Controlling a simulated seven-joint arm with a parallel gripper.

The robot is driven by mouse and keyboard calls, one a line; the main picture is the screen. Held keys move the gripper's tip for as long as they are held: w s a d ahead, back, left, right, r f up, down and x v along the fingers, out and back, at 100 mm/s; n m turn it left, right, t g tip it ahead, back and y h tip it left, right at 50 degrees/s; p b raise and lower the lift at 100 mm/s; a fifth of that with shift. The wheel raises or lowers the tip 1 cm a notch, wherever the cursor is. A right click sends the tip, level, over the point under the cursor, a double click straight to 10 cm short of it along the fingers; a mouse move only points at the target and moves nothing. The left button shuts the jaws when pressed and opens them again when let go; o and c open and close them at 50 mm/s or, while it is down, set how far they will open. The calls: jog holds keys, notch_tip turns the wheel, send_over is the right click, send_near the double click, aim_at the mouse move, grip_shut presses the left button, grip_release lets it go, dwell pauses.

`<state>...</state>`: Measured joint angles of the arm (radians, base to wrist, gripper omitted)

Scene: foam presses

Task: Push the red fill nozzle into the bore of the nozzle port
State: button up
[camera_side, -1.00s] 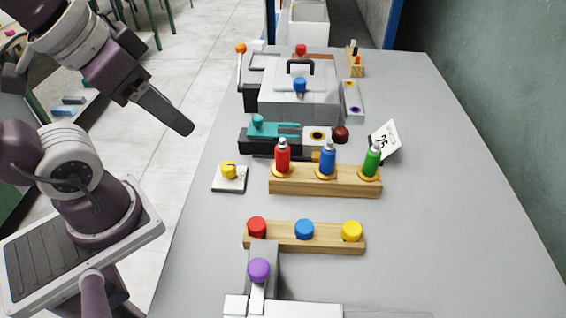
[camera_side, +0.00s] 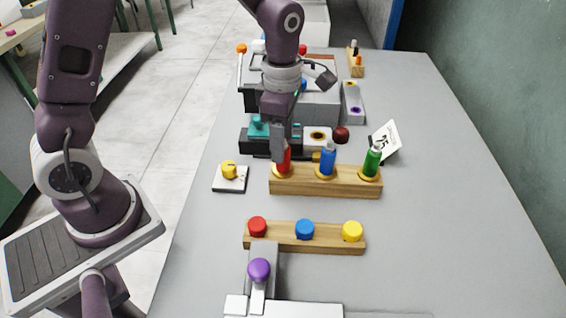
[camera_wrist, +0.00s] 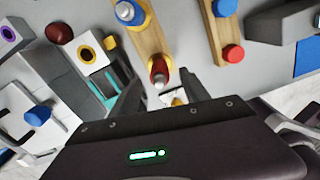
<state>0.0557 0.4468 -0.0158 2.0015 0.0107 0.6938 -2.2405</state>
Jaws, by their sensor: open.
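The red fill nozzle (camera_side: 285,162) stands upright in a yellow ring at the left end of a wooden rack (camera_side: 325,183). It also shows in the wrist view (camera_wrist: 159,71). My gripper (camera_side: 279,152) points down at the nozzle and partly hides it. Its fingers are open, one on either side of the nozzle in the wrist view (camera_wrist: 160,88); I cannot tell whether they touch it. The nozzle port appears to be the white block with a yellow-ringed dark bore (camera_side: 317,136), behind the rack; it shows in the wrist view too (camera_wrist: 86,54).
Blue (camera_side: 327,161) and green (camera_side: 372,162) nozzles stand in the same rack. A teal clamp (camera_side: 258,127) is left of the port, a dark red knob (camera_side: 341,134) right. A front rack (camera_side: 281,238) holds coloured caps. The table's right side is clear.

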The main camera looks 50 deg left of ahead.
notch_tip(320, 180, down, 3)
jog(key=shift+w+f, duration=0.1)
grip_shut()
dwell(0.3)
jog(key=r, duration=0.9)
jog(key=shift+w+r, duration=0.35)
jog(key=shift+r, duration=0.05)
jog(key=w+a+r, duration=0.1)
jog(key=w+a, duration=0.2)
jog(key=w, duration=1)
jog(key=shift+w+r, duration=0.15)
jog(key=shift+w, duration=0.25)
